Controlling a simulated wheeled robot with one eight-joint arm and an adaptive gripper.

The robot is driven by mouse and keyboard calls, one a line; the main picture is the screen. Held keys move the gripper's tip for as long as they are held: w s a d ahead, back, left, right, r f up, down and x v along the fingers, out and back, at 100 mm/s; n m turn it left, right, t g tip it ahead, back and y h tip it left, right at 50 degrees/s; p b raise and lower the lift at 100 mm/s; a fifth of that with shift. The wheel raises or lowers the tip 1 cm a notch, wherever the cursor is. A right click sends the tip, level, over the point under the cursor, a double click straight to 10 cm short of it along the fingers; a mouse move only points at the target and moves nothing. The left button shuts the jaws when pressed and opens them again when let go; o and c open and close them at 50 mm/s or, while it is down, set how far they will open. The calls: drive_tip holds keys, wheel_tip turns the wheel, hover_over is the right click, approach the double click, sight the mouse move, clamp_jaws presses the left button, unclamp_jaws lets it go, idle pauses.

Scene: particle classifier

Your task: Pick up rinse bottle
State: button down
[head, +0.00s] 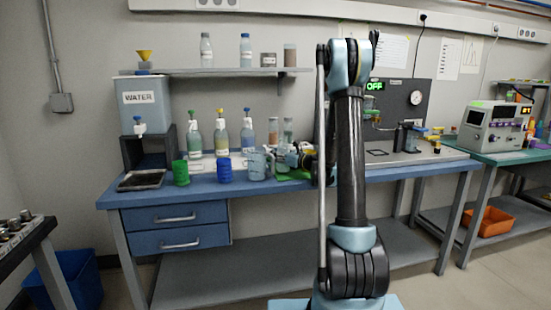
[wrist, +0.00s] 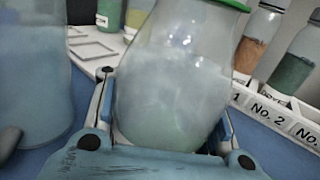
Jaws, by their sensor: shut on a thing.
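The rinse bottle (wrist: 172,80) is a clear, rounded bottle with cloudy pale contents and a green edge at its top. It fills the middle of the wrist view, between the fingers of my gripper (wrist: 165,125), which is shut on it. The bottle's upper end is cut off by the frame, and its base is hidden behind my gripper. In the head view my gripper (head: 298,158) is over the blue bench, partly hidden by my arm; I cannot make out the held bottle there.
A pale blue beaker (head: 257,165) stands close left of my gripper; it is blurred in the wrist view (wrist: 35,75). Blue (head: 222,170) and green (head: 181,172) containers stand farther left. Several capped bottles (head: 221,138) stand behind. Numbered jars (wrist: 292,62) are at the right in the wrist view.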

wheel_tip(320, 180, up, 9)
drive_tip(key=shift+r, duration=0.2)
idle(1.0)
drive_tip(key=shift+r, duration=0.1)
